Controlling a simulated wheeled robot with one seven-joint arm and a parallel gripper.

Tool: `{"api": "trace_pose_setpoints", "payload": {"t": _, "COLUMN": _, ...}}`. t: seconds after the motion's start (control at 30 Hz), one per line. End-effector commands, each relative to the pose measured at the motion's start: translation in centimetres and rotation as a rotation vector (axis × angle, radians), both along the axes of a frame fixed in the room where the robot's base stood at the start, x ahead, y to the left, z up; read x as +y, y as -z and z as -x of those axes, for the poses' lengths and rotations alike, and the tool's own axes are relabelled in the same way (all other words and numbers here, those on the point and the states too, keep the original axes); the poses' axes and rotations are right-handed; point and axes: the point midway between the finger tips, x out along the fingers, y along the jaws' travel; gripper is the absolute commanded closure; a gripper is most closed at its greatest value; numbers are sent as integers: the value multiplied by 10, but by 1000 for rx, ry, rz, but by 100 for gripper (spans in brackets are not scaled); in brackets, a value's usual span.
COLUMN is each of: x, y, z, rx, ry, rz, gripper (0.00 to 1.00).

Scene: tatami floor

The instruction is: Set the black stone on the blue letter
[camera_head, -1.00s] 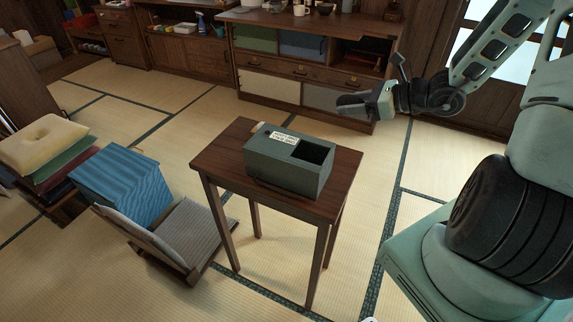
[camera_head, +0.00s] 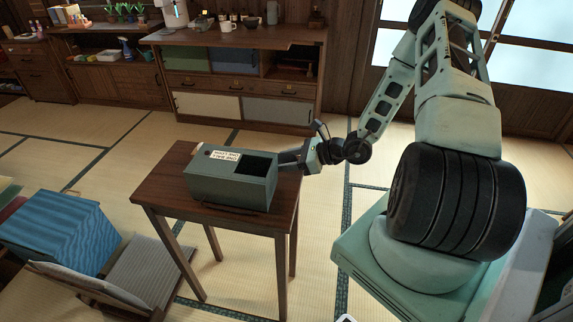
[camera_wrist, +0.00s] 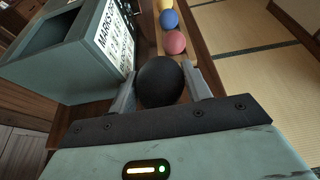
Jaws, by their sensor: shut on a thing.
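My gripper (camera_head: 290,157) is beside the right end of a grey-green box (camera_head: 215,188) on a small dark wooden table (camera_head: 157,188). In the wrist view my gripper (camera_wrist: 160,78) is shut on a black ball (camera_wrist: 160,84), round and smooth, held between its two fingers. That view also shows the box (camera_wrist: 95,60) close on the left, with a white lettered label (camera_wrist: 117,38). I see no blue letter and no separate black stone in either view. The ball is hidden in the head view.
In the wrist view a red ball (camera_wrist: 174,42), a blue ball (camera_wrist: 169,18) and a partly cut-off yellow ball (camera_wrist: 165,4) lie in a row beyond the gripper. The box has an open top (camera_head: 257,165). A legless chair (camera_head: 150,268) and a blue block (camera_head: 60,232) stand left of the table.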

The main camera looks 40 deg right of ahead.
Motion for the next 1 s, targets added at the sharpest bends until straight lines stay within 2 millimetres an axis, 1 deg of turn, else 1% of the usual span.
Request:
{"api": "trace_pose_setpoints", "payload": {"t": 0.03, "x": 1, "y": 7, "z": 0, "rx": 1, "ry": 0, "rz": -2, "gripper": 80}}
{"api": "trace_pose_setpoints", "payload": {"t": 0.13, "x": 0, "y": 16, "z": 0, "rx": -1, "ry": 0, "rz": -1, "gripper": 80}}
{"api": "trace_pose_setpoints", "payload": {"t": 0.43, "x": 0, "y": 18, "z": 0, "rx": -1, "ry": 0, "rz": 0, "gripper": 80}}
{"api": "trace_pose_setpoints", "payload": {"t": 0.57, "x": 0, "y": 22, "z": 0, "rx": -1, "ry": 0, "rz": 0, "gripper": 80}}
{"api": "trace_pose_setpoints", "payload": {"t": 0.6, "x": 0, "y": 21, "z": 0, "rx": -1, "ry": 0, "rz": 1, "gripper": 42}}
{"api": "trace_pose_setpoints", "payload": {"t": 0.87, "x": 0, "y": 20, "z": 0, "rx": -1, "ry": 0, "rz": 1, "gripper": 42}}
{"api": "trace_pose_setpoints", "payload": {"t": 1.0, "x": -3, "y": 16, "z": 3, "rx": 0, "ry": 1, "rz": 2, "gripper": 42}}
